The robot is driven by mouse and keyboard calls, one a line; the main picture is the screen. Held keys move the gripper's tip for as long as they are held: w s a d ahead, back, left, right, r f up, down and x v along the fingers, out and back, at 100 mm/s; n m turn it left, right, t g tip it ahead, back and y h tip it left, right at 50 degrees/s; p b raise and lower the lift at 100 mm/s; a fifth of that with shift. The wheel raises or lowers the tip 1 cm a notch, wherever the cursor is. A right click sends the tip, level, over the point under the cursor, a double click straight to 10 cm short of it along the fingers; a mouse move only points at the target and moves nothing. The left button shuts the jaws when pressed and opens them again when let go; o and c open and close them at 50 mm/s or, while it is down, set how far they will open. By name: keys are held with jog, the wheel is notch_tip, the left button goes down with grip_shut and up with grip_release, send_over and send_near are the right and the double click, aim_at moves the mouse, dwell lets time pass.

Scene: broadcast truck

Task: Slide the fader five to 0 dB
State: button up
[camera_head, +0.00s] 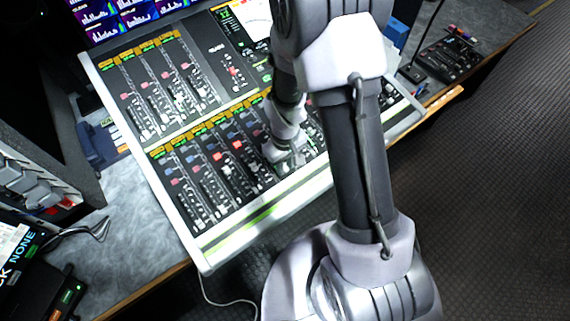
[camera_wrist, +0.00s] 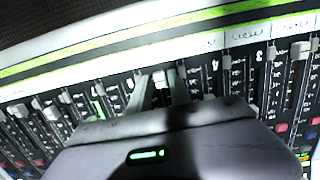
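The mixing console (camera_head: 197,240) has a lower bank of faders, and my gripper (camera_head: 287,157) is down over its right-of-middle part. In the wrist view my gripper (camera_wrist: 164,84) points at the fader strips near the console's front edge. Its two fingers stand apart on either side of a light fader cap (camera_wrist: 161,82). I cannot tell whether they touch the cap. The strip's number is not readable, so I cannot tell whether this is fader five. In the head view my arm and gripper hide the strips beneath.
Other fader caps (camera_wrist: 299,49) stand close on both sides. An upper fader bank (camera_head: 150,95) lies behind, with monitors (camera_head: 115,12) beyond it. A small black device (camera_head: 448,58) is on the desk at the right. The desk surface (camera_head: 105,205) is mostly bare at the left.

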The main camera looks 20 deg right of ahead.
grip_shut()
dwell(1.4)
